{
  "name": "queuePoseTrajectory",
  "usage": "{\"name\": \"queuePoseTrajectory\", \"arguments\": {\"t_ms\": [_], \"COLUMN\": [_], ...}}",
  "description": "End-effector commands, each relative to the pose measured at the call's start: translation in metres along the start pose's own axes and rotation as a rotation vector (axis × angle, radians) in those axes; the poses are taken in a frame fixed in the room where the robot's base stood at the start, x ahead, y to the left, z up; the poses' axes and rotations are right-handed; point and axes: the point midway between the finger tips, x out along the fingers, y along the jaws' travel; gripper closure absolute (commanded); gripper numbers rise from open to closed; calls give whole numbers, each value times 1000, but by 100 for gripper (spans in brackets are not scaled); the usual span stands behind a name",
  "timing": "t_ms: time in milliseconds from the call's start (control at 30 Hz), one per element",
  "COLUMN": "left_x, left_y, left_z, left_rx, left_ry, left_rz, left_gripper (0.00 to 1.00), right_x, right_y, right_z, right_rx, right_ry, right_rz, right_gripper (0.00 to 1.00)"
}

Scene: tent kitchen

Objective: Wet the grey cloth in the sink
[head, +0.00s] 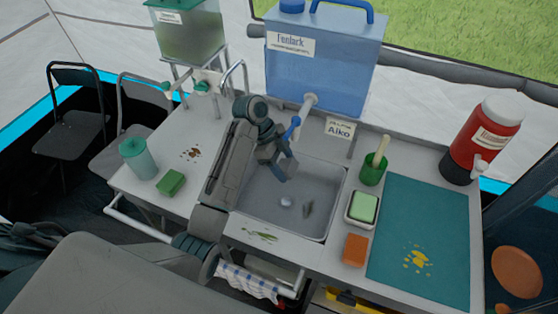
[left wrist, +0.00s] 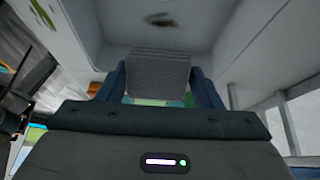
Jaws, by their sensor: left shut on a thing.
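The grey cloth (left wrist: 158,72) is clamped between the two blue fingers of my left gripper (left wrist: 158,92) in the left wrist view. In the head view my left gripper (head: 280,165) points down over the sink (head: 262,200). It is in front of and just below the spigot (head: 308,102) of the blue water jug (head: 318,70). The cloth is hard to tell from the fingers there. I see no clear water stream. A drain and a dark smudge show on the sink floor. My right gripper is not in view.
Right of the sink are a green cup with a brush (head: 373,170), a green sponge in a dish (head: 363,208), an orange sponge (head: 355,249), a teal mat (head: 425,232) and a red cooler (head: 484,140). A jar (head: 138,160) and green block (head: 170,183) stand left.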

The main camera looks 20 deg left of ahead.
Motion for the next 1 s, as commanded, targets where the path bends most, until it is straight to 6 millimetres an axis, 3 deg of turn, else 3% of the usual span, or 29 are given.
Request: {"name": "queuePoseTrajectory", "arguments": {"t_ms": [267, 733, 1000], "left_x": [10, 50, 71], "left_y": [0, -1, -1], "left_z": [5, 26, 38], "left_rx": [-1, -1, -2], "left_ry": [4, 3, 3], "left_rz": [1, 0, 1], "left_gripper": [59, 59, 59], "right_x": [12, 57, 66], "right_y": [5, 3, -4], "right_z": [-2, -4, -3], "right_rx": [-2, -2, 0], "right_ry": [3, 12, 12], "right_rz": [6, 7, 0], "right_gripper": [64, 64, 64]}}
